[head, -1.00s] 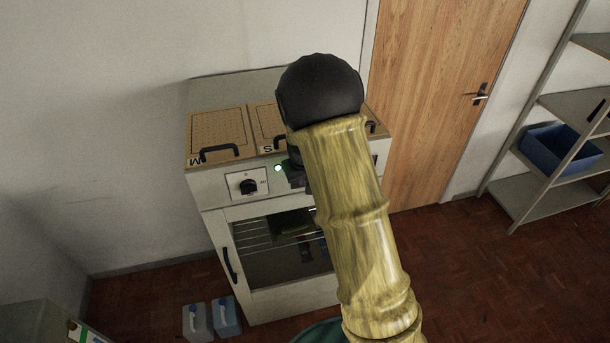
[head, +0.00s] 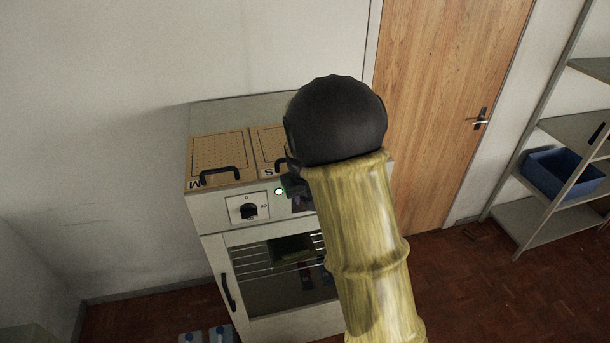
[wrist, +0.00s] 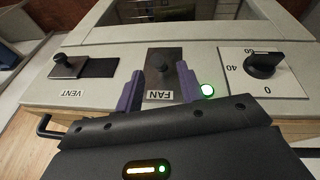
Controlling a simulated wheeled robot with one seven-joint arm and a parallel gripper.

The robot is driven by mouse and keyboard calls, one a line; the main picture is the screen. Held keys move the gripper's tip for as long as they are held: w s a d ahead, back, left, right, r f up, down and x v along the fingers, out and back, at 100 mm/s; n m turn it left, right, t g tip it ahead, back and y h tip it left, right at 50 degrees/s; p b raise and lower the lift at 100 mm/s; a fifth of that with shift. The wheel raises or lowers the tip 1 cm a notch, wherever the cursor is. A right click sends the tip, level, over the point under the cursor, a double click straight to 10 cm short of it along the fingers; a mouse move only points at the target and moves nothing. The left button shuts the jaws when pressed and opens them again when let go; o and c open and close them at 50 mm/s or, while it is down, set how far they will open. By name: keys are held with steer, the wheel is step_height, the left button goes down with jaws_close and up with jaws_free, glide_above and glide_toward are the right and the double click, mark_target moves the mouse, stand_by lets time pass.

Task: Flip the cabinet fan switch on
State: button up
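The fan switch (wrist: 161,72) shows in the wrist view as a dark plate labelled FAN with a black toggle knob, on the pale front panel of the cabinet (head: 214,212). My gripper (wrist: 160,88) is open, its two purple fingers apart on either side of the plate. The knob lies between or just beyond the fingertips; I cannot tell whether they touch it. A lit green lamp (wrist: 207,90) is beside the right finger. In the head view my arm hides most of the gripper and the switch.
A VENT slider (wrist: 68,66) and a numbered dial (wrist: 263,65) flank the fan switch. The dial also shows in the head view (head: 249,210). Handled lids (head: 220,155) cover the cabinet top. A shelf with a blue bin (head: 562,172) stands right of the door (head: 440,110).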

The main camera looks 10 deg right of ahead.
steer(key=b+v, duration=0.3)
steer(key=v, duration=0.9)
steer(key=shift+r+b, duration=0.2)
steer(key=shift+b, duration=0.1)
steer(key=shift+s, duration=0.1)
steer(key=s+d+f+m+g+y+b, duration=0.1)
steer(key=s+f+b, duration=0.8)
steer(key=s+f, duration=1)
step_height(320, 180, down, 4)
steer(key=shift+d+r+m, duration=0.1)
steer(key=shift+d+m, duration=0.5)
steer(key=shift+d, duration=0.6)
